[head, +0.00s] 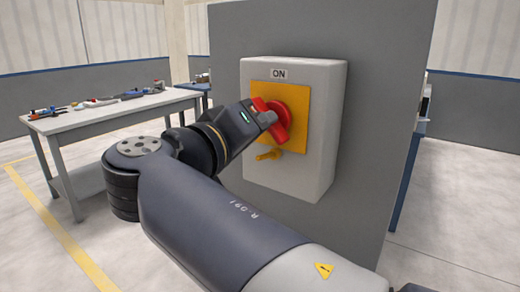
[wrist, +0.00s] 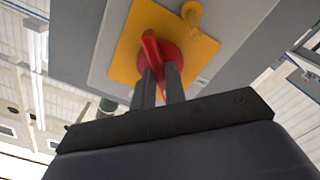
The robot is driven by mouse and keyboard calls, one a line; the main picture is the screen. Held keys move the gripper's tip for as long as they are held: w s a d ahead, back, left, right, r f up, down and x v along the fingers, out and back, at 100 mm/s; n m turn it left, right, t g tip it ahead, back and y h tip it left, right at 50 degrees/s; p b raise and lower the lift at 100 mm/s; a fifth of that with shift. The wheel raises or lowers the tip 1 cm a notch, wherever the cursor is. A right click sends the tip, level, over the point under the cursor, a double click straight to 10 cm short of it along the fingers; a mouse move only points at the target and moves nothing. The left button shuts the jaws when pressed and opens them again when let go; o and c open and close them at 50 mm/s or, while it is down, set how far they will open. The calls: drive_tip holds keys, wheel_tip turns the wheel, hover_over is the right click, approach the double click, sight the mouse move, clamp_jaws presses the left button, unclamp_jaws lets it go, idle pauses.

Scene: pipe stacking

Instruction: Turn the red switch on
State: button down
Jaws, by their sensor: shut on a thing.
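The red switch (head: 279,122) is a rotary knob on a yellow plate (head: 296,98), fixed to a light grey box (head: 318,160) with an "ON" label (head: 279,73) above the plate. In the head view the knob's handle looks tilted. My gripper (head: 266,116) reaches it from the left and is shut on the handle. In the wrist view, the two fingers (wrist: 159,85) straddle the lower part of the red handle (wrist: 150,47). The fingers hide part of the handle. A small yellow lever (head: 268,155) sits below the knob; it also shows in the wrist view (wrist: 191,14).
The box hangs on a grey upright panel (head: 372,150). A workbench (head: 110,112) with several tools stands at the left, behind my arm. Open floor with a yellow line (head: 62,240) lies at the lower left.

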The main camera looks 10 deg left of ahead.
drive_tip(key=m+b, duration=0.4)
drive_tip(key=b, duration=0.1)
drive_tip(key=shift+f+m, duration=0.3)
drive_tip(key=shift+f, duration=0.05)
drive_tip(key=m+b, duration=0.3)
drive_tip(key=m, duration=0.1)
drive_tip(key=shift+r+b, duration=0.2)
drive_tip(key=shift+b, duration=0.1)
drive_tip(key=shift+r+m, duration=0.1)
drive_tip(key=shift+m, duration=0.2)
drive_tip(key=c, duration=1.5)
unclamp_jaws()
drive_tip(key=shift+o, duration=0.2)
drive_tip(key=p+v, duration=0.1)
drive_tip(key=v, duration=0.9)
drive_tip(key=shift+s+a, duration=0.2)
drive_tip(key=shift+s, duration=0.15)
drive_tip(key=shift+w, duration=0.15)
